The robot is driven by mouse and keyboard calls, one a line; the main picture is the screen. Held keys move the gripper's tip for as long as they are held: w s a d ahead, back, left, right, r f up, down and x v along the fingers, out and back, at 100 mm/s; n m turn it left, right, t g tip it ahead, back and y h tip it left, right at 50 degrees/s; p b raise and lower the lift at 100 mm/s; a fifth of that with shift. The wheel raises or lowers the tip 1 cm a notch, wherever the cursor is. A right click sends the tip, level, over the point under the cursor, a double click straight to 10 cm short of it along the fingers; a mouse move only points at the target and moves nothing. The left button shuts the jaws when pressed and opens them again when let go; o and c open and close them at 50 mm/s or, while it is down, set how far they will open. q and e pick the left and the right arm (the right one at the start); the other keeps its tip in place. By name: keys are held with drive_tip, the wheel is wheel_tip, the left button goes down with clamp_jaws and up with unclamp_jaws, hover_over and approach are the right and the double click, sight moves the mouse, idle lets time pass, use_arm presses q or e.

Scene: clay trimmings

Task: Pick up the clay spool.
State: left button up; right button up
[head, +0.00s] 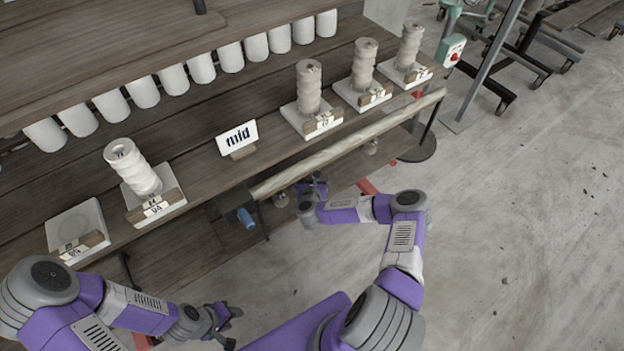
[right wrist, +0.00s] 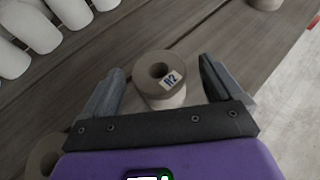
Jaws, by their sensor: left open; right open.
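A short beige clay spool (right wrist: 160,90) with a central hole and a label that seems to read "N2" shows in the right wrist view. It stands upright on dark wood, between and a little beyond the fingers of my right gripper (right wrist: 162,76), which is open and not visibly touching it. In the head view my right gripper (head: 316,184) is below the pale rail, and I cannot make out that spool there. Other similar spools (head: 280,198) (head: 371,147) stand on either side. My left gripper (head: 234,326) is open and empty at the bottom, away from the shelf.
A blue item (head: 246,218) hangs below.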

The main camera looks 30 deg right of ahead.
drive_tip(key=b+x, duration=0.1)
drive_tip(key=x, duration=0.2)
drive_tip(key=shift+w+d+f, duration=0.1)
drive_tip(key=shift+w+f, duration=0.05)
drive_tip(key=shift+w, duration=0.1)
drive_tip(key=c, duration=1.1)
drive_tip(key=shift+c, duration=0.6)
